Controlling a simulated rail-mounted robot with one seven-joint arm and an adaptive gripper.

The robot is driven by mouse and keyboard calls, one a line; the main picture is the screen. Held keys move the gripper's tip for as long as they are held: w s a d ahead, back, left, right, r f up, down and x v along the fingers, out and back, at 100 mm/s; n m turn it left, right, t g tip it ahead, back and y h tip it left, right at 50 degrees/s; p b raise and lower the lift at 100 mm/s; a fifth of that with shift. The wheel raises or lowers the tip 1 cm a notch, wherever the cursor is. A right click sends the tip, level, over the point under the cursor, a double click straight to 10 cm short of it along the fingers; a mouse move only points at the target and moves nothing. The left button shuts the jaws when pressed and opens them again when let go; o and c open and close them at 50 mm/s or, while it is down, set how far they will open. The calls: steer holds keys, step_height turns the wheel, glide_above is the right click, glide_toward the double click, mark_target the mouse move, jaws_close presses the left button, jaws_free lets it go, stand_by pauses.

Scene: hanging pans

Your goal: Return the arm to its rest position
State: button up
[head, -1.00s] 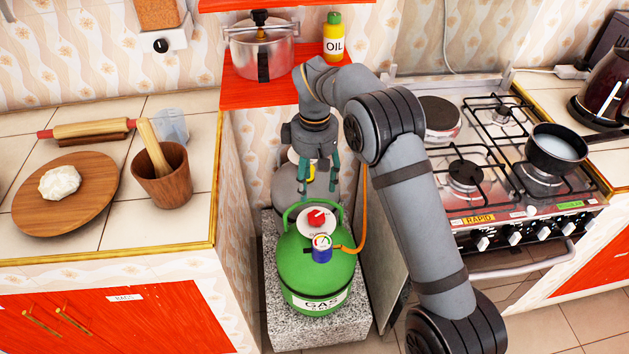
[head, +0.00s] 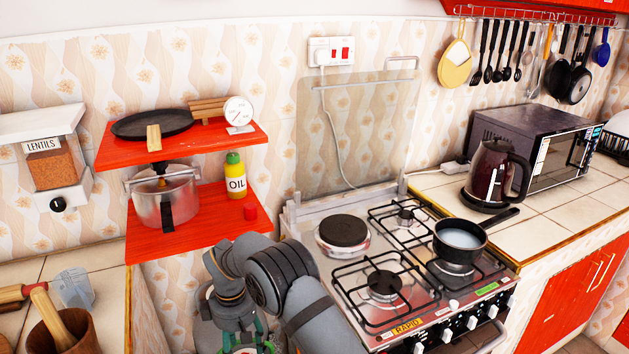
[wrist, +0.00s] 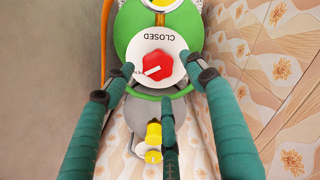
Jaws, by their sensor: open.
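My gripper (head: 245,345) is at the bottom edge of the head view, left of the stove, and its fingertips are partly cut off. In the wrist view its green-sleeved fingers (wrist: 162,82) are spread open with nothing between them. Beyond them is the green gas cylinder (wrist: 124,38) with a red knob (wrist: 155,65) on a white disc marked CLOSED. The fingers look apart from the knob. My arm is bent, reaching down into the gap between the left counter and the stove. Most of the cylinder is out of the head view.
Red shelves (head: 185,242) holding a pressure cooker (head: 167,200) and oil bottle (head: 235,178) are above and behind my gripper. The stove (head: 390,320), with a pan (head: 460,242), is right of my arm. A patterned wall (wrist: 285,100) is close in the wrist view.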

step_height(320, 180, down, 3)
steer(key=shift+f, duration=0.15)
stand_by(0.4)
